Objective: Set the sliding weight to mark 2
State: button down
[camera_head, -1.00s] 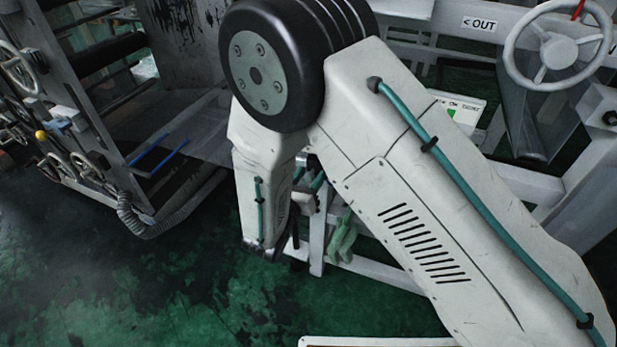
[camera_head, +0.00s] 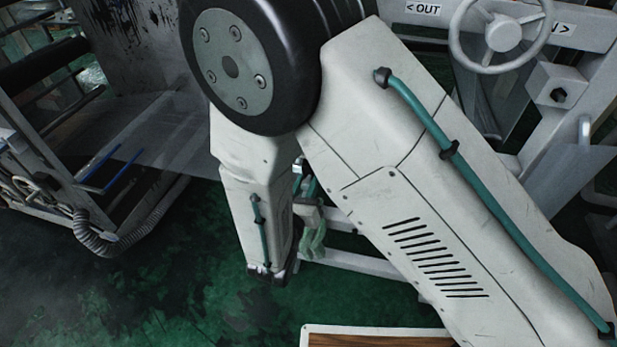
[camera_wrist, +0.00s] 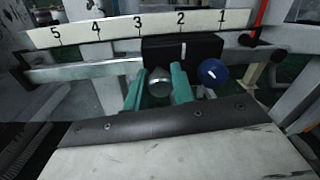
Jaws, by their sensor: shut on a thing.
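In the wrist view the sliding weight (camera_wrist: 205,45) is a black block on a grey horizontal bar (camera_wrist: 80,72). A white scale plate (camera_wrist: 140,24) above it carries the numbers 5 to 1 from left to right. A short white line on the block stands about below the 2. My gripper (camera_wrist: 159,88) has its teal fingers on either side of a round grey metal knob (camera_wrist: 160,80) at the front of the block, and is shut on it. A blue round knob (camera_wrist: 213,72) is just right of the fingers, apart from them. In the head view my arm hides the weight and scale.
A red upright piece (camera_wrist: 261,18) stands at the scale's right end. In the head view a white handwheel (camera_head: 502,30) is at upper right, and a machine frame with a ribbed hose (camera_head: 110,243) stands at left. Green floor (camera_head: 150,290) is open at lower left.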

jog(key=c, duration=1.2)
grip_release()
jog(key=shift+o, duration=0.2)
jog(key=shift+s, duration=0.1)
jog(key=v, duration=0.7)
jog(key=shift+s, duration=0.3)
jog(key=shift+f, duration=0.1)
